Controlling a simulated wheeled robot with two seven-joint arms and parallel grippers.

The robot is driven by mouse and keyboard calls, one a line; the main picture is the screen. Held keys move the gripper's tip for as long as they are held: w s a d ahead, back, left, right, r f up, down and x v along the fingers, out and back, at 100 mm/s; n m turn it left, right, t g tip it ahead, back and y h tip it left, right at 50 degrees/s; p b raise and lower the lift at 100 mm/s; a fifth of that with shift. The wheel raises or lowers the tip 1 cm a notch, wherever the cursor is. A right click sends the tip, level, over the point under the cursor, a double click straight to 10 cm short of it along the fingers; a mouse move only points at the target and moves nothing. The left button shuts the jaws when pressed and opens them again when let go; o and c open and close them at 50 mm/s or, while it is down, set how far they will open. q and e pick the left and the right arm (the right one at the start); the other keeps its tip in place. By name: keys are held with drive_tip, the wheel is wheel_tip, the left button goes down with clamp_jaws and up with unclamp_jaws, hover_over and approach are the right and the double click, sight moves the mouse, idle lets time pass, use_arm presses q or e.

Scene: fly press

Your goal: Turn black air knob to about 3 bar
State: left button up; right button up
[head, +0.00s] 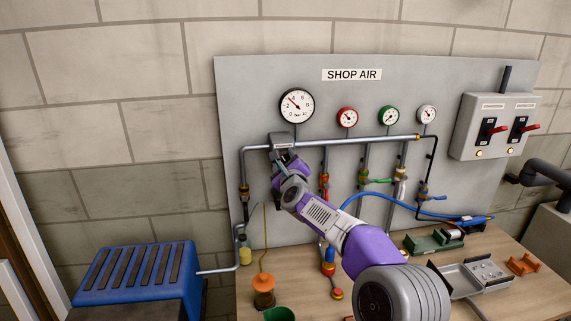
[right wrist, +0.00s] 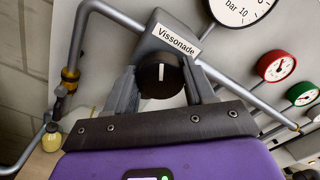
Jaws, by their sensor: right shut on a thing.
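In the head view, my right gripper (head: 284,166) is at the regulator (head: 281,140) and hides the knob. My left gripper is not in view.
Small red (head: 347,117), green (head: 388,116) and grey (head: 426,115) gauges stand right of the large one. A pipe (head: 360,140) with several valve drops runs below them. A switch box (head: 494,125) is at right. The bench (head: 390,300) holds fittings and tools.

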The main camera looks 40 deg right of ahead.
idle(0.3)
drive_tip(key=o, duration=1)
drive_tip(key=shift+o, duration=0.2)
drive_tip(key=b+v, duration=0.1)
drive_tip(key=v, duration=0.6)
drive_tip(key=shift+s, duration=0.25)
drive_tip(key=shift+a, duration=0.15)
